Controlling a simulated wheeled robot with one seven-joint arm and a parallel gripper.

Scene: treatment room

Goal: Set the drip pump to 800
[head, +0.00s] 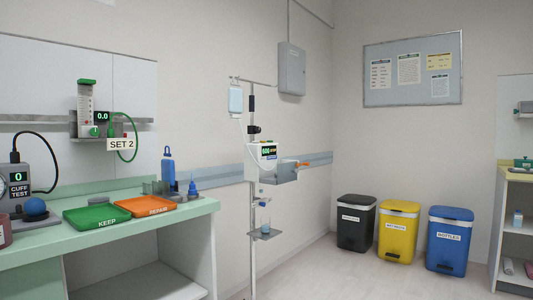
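The drip pump (263,152) is a white box clamped on a grey upright pole (251,220) in the middle of the head view. Its dark screen shows green digits that look like 600, but they are small and hard to read. A small yellow mark sits beside the digits. A grey part with an orange piece (303,164) sticks out to the right of the pump. A pale drip bag (235,98) hangs from the pole's top, with a thin tube running down to the pump. My gripper is not in view.
A green-topped bench (185,215) at left holds a green KEEP tray (90,216), an orange REPAIR tray (148,206) and a cuff tester (17,184). A black bin (355,222), yellow bin (397,231) and blue bin (449,238) stand at right. Floor before the bins is clear.

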